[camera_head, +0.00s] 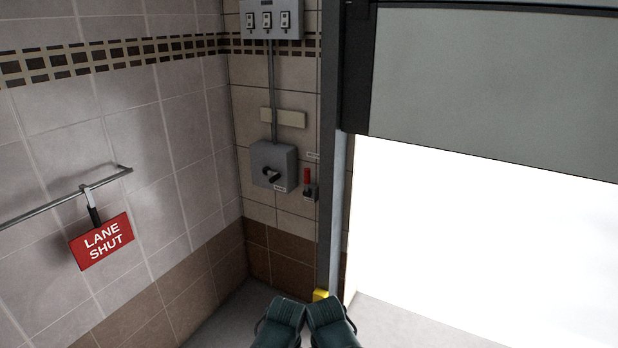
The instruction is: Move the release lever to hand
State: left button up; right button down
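A small lever with a red upright handle (307,176) and a dark base (310,193) is on the tiled wall beside the door's side rail. Small pale labels sit above and below it, too small to read. Left of it is a grey box (273,164) with a black turn handle (270,175) and a small label, also unreadable. I cannot tell which of the two is the release lever. Two dark green parts of my own show at the bottom edge, apart from both controls. No gripper fingers are visible.
A partly raised grey shutter (490,80) hangs over a bright opening at right. A red "LANE SHUT" sign (102,241) hangs from a wall rail (45,211) at left. A yellow block (320,295) is at the foot of the side rail. A switch panel (271,20) is above.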

aim_at(307, 181)
jog(key=i+j, duration=0.2)
jog(key=i, duration=0.5)
jog(key=i+j+u, duration=0.1)
jog(key=i, duration=0.6)
jog(key=i+j, duration=0.25)
jog(key=i, duration=0.5)
